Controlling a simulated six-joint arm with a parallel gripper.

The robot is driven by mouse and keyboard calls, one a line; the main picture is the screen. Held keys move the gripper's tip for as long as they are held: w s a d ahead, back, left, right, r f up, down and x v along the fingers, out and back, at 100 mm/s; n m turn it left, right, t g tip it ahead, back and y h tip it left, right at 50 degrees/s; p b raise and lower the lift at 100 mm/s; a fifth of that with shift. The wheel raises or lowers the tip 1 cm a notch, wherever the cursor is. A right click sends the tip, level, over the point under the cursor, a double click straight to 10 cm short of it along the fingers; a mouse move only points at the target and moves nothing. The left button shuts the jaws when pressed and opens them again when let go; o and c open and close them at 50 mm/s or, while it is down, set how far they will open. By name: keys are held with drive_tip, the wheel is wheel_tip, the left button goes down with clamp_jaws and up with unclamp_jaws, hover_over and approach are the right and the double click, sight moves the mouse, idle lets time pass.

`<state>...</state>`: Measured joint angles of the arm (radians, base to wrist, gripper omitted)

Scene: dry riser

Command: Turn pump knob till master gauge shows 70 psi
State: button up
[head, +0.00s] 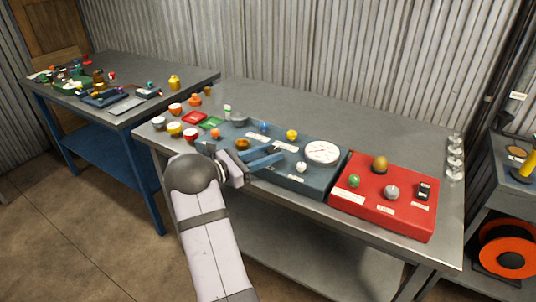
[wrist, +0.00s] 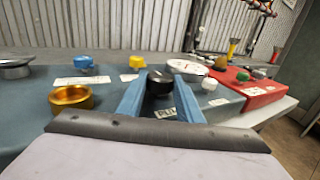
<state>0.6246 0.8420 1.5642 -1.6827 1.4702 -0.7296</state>
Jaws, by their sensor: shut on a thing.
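My gripper (head: 274,153) reaches over the blue panel (head: 313,184) from the front left. In the wrist view its two blue fingers (wrist: 160,80) are shut on a black knob (wrist: 160,88), one finger on each side. The knob is hidden by the fingers in the head view. A label below it is partly covered and only partly readable. A round white gauge (head: 322,151) is at the panel's right end. Its needle is too small to read. The gauge also shows partly behind the right finger in the wrist view (wrist: 188,67).
The panel also carries a yellow knob (head: 292,134), a blue knob (wrist: 84,62), a white knob (head: 301,167) and a brass ring (wrist: 70,98). A red box (head: 390,222) with several controls stands at the right. Small coloured pots (head: 174,128) stand at the left.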

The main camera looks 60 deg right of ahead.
drive_tip(key=shift+w+m+g, duration=0.1)
drive_tip(key=shift+m+g, duration=0.2)
drive_tip(key=shift+g, duration=0.1)
drive_tip(key=shift+m+g+y, duration=0.5)
drive_tip(key=shift+g+y, duration=0.1)
drive_tip(key=shift+g, duration=0.1)
drive_tip(key=o, duration=1)
drive_tip(key=shift+o, duration=0.2)
drive_tip(key=shift+w, duration=0.1)
drive_tip(key=shift+b+v, duration=0.7)
drive_tip(key=shift+v, duration=2.9)
